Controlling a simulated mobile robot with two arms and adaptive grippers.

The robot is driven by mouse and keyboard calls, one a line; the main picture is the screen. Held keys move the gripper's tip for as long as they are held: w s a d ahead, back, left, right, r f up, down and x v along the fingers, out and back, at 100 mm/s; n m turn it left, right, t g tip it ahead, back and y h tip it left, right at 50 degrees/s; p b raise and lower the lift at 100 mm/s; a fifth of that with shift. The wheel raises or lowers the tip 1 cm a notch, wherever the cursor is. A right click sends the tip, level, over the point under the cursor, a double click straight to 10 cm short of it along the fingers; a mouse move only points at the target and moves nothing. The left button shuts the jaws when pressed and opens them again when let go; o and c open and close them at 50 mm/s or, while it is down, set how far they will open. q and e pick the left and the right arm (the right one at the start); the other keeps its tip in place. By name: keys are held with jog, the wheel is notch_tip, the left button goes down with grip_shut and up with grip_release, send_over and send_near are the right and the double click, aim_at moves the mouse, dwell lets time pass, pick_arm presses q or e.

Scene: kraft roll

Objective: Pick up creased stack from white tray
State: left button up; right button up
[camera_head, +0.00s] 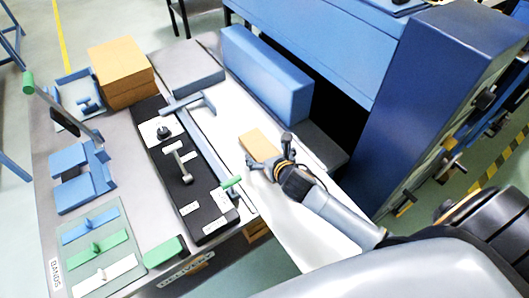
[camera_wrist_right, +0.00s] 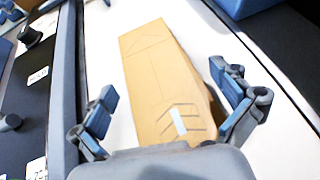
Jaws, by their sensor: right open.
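The creased stack is a tan kraft-paper block (camera_head: 259,145) lying on the white tray (camera_head: 238,120). In the right wrist view the stack (camera_wrist_right: 160,75) shows crease lines and a small pale mark, and it lies lengthwise between the fingers. My right gripper (camera_head: 270,154) is open at the near end of the stack. In the right wrist view the right gripper (camera_wrist_right: 168,112) has one finger on each side of the stack, with a gap at the left finger. I cannot tell whether the right finger touches it. My left gripper is not in view.
A black fixture with a blue rail (camera_head: 205,145) runs along the tray's left side. A blue housing (camera_head: 265,72) stands behind the tray, and a tall blue cabinet (camera_head: 425,95) stands to the right. Brown blocks (camera_head: 122,72) and blue holders (camera_head: 82,175) sit on the left.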

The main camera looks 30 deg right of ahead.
jog(key=c, duration=1.4)
